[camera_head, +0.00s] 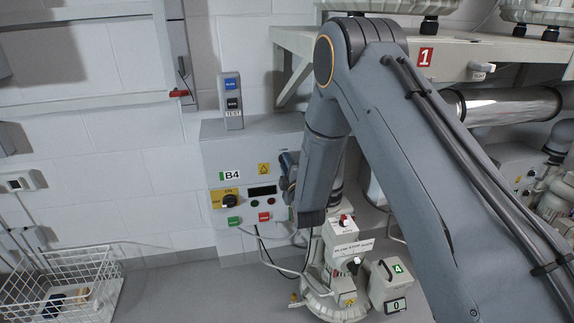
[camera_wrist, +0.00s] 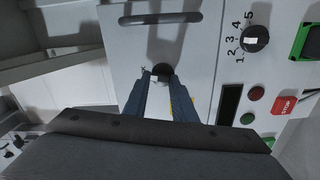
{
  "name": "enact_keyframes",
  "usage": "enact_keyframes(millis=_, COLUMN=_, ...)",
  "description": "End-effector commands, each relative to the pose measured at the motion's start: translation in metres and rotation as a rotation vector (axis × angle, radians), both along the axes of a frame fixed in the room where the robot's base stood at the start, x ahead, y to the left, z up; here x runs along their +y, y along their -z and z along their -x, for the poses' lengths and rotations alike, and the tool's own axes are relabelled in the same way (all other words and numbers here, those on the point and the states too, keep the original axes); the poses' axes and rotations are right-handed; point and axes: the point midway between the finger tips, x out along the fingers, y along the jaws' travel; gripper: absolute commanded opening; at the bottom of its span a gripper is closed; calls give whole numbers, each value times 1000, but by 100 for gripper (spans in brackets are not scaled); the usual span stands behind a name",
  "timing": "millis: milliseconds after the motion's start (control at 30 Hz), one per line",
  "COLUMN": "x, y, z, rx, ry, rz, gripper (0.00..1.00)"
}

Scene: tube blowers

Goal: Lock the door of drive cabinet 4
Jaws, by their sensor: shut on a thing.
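Drive cabinet B4 (camera_head: 225,150) is a grey box against the wall, and its front looks closed. Its face fills much of the wrist view (camera_wrist: 200,50). My gripper (camera_wrist: 160,75) has its two blue-grey fingers at a dark round lock fitting (camera_wrist: 163,69) on that face. The fingers are shut on a small part there, mostly hidden between the tips. A small dark mark shows beside the left fingertip. In the head view my gripper (camera_head: 286,160) is at the cabinet's right side, partly hidden by my arm.
The wrist view shows a selector dial (camera_wrist: 255,38) numbered to 5, a red stop button (camera_wrist: 285,103) and a dark slot (camera_wrist: 160,18). A yellow-black switch (camera_head: 229,201) sits low on the cabinet. A blower unit (camera_head: 340,245) stands right; a wire basket (camera_head: 60,285) stands left.

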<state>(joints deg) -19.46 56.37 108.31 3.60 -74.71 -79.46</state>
Motion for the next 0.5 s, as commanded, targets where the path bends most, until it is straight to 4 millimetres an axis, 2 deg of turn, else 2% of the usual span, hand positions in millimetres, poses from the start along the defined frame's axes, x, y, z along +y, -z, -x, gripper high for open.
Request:
enact_keyframes(millis=233, x=1, y=0, z=0, rx=-39, ry=-1, rz=131, gripper=2)
enact_keyframes(millis=500, x=2, y=0, z=0, rx=-58, ry=-2, rz=198, gripper=2)
